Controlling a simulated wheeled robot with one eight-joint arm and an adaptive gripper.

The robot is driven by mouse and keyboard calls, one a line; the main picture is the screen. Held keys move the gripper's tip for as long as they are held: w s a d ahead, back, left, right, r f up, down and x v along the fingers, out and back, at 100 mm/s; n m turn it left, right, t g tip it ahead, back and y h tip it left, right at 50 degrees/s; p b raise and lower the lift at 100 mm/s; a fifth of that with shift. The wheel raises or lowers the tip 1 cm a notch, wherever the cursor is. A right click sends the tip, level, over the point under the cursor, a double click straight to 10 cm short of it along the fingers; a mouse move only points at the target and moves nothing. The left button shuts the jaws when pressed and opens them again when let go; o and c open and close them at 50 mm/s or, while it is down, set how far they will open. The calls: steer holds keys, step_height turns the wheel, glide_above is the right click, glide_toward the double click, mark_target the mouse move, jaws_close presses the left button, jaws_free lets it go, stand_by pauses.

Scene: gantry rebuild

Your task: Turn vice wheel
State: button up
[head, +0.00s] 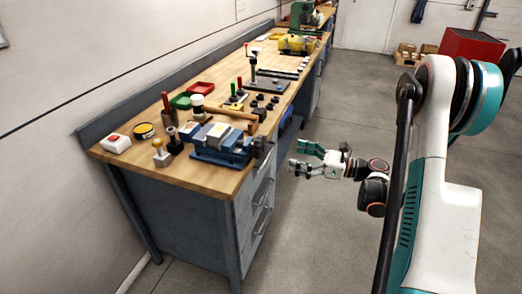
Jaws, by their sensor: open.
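A blue bench vice (222,144) sits near the front right corner of the wooden workbench (205,178). Its dark wheel (260,147) is at the vice's right end, by the bench edge. My gripper (298,167) is open and empty, in the air to the right of the wheel and apart from it. Its fingers point left, toward the bench. The wheel's details are too small to make out.
A mallet (225,112), red and green trays (200,88), small black parts (265,104) and a white box with a red button (116,143) lie on the bench. Drawers (258,205) are below. The floor right of the bench is clear; a red cabinet (470,48) stands farther back.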

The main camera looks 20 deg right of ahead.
mark_target(263, 148)
steer(key=b+x, duration=0.3)
steer(key=x, duration=0.9)
steer(key=shift+w+a, duration=0.15)
steer(key=shift+a, duration=0.1)
steer(key=c, duration=1.1)
